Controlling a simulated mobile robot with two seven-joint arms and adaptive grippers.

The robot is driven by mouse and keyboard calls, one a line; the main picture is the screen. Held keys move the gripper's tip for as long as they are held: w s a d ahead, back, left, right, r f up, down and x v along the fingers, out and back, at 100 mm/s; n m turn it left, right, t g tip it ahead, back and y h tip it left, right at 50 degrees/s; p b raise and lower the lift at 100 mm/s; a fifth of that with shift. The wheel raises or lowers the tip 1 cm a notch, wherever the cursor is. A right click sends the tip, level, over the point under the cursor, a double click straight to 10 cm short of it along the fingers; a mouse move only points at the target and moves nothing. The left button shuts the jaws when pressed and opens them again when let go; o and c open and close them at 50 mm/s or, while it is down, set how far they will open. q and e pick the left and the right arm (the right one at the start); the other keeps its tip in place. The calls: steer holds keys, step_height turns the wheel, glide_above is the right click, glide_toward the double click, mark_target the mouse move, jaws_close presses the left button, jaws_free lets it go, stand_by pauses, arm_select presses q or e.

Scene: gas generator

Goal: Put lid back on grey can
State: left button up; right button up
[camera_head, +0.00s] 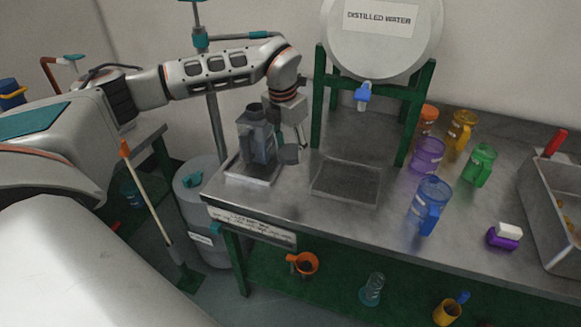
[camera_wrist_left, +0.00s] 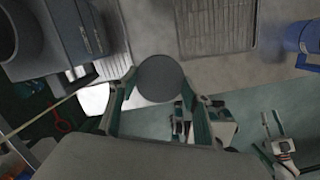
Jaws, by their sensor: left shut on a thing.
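The grey can (camera_head: 249,141) stands upright on a small tray (camera_head: 239,172) at the left end of the metal table. Its dark neck (camera_head: 255,111) points up and carries no lid. In the left wrist view the can (camera_wrist_left: 85,28) fills the upper left. My left gripper (camera_head: 296,148) is just right of the can, shut on a round dark grey lid (camera_head: 289,154). The lid also shows between the fingertips in the left wrist view (camera_wrist_left: 160,78), apart from the can's neck. My right gripper cannot be made out.
A distilled water tank (camera_head: 382,45) on a green frame stands behind right, with a blue tap (camera_head: 363,95) above a drain grate (camera_head: 346,182). Coloured jugs, including a blue one (camera_head: 430,203), stand at right. A grey drum (camera_head: 205,215) stands below left.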

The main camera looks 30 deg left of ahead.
mark_target(292, 153)
arm_select(q)
step_height(292, 153, up, 7)
steer(key=shift+r, duration=0.15)
stand_by(0.4)
steer(key=shift+s+d+f+m, duration=0.25)
steer(key=shift+d+m, duration=0.1)
steer(key=shift+m, duration=0.35)
steer(key=s+d+f+m+g, duration=0.1)
steer(key=s+d+f+m, duration=0.2)
steer(key=m, duration=1.3)
steer(key=s+d+f+m+g, duration=0.2)
steer(key=s+d+m, duration=0.7)
steer(key=m, duration=0.7)
steer(key=shift+s+f+m+g, duration=0.3)
steer(key=shift+s+f+m, duration=0.1)
steer(key=shift+f, duration=0.1)
